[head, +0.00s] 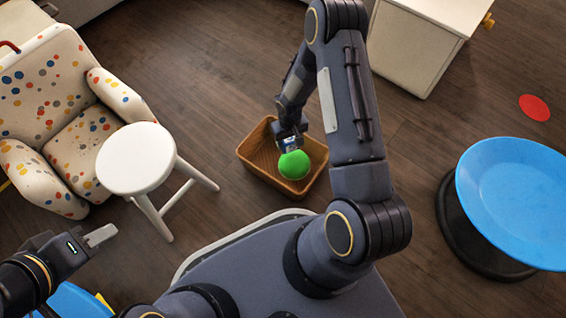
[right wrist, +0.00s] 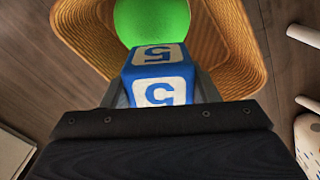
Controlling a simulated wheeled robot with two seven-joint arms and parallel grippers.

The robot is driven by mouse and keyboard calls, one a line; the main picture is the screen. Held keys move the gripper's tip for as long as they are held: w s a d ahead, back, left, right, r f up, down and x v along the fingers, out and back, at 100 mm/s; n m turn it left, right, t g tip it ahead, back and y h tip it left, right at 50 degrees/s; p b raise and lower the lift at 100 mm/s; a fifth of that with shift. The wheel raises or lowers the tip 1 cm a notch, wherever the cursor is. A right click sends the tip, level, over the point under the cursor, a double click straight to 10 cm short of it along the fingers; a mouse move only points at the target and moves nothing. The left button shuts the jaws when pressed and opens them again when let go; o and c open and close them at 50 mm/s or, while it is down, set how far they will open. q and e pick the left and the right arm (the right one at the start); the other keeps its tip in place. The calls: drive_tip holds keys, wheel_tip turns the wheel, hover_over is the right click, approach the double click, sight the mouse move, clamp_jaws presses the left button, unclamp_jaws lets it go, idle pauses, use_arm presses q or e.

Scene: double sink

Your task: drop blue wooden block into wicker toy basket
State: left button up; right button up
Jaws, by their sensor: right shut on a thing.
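The blue wooden block (right wrist: 158,75), with white faces and a blue number 5, is between the fingers of my right gripper (right wrist: 160,92). In the head view the right gripper (head: 291,143) is over the wicker toy basket (head: 262,162), and only a little of the block (head: 290,141) shows. The basket's woven wall (right wrist: 90,35) surrounds the block in the right wrist view. A green ball (head: 294,164) is in the basket, just beyond the block. My left gripper (head: 100,236) is at the lower left, away from the basket; its finger gap is not clear.
A white round stool (head: 136,158) stands left of the basket, beside a dotted armchair (head: 75,110). A blue round seat (head: 515,200) is at the right. A white cabinet (head: 415,45) stands at the top right. A red disc (head: 534,107) lies on the floor.

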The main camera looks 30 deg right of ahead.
drive_tip(key=shift+f, duration=0.55)
drive_tip(key=o, duration=1.1)
drive_tip(key=shift+r, duration=0.1)
wheel_tip(320, 180, up, 7)
drive_tip(key=p, duration=0.3)
drive_tip(key=shift+r+p, duration=0.3)
drive_tip(key=shift+r, duration=0.05)
